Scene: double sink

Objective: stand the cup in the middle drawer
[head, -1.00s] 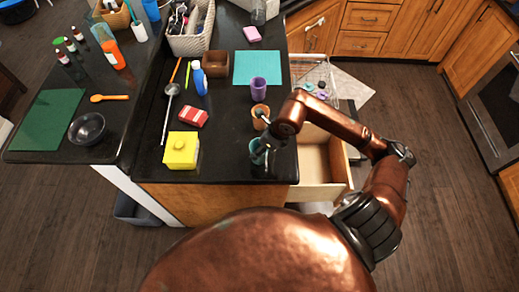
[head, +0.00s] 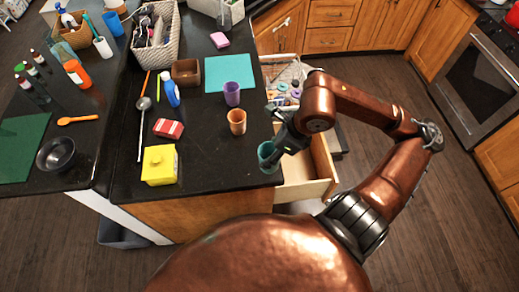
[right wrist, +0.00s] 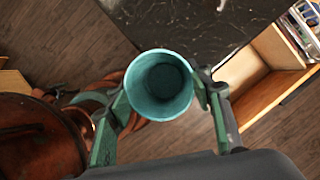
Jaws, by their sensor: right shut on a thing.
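The teal cup (head: 267,152) is between the fingers of my right gripper (head: 274,143), at the right edge of the black counter near its front corner. In the right wrist view the cup (right wrist: 160,85) shows its open mouth and looks empty, with a finger on each side. My right gripper (right wrist: 163,100) is shut on it. The cup overlaps the counter edge in that view; I cannot tell its exact height. An open wooden drawer (head: 318,165) stands out below the counter's right side, partly hidden by my arm. My left gripper is not in view.
An orange cup (head: 237,121) and a purple cup (head: 232,93) stand on the counter behind the teal cup. A yellow box (head: 160,165) and a red-white sponge (head: 168,128) lie to the left. Another open drawer (head: 270,70) with small items lies farther back.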

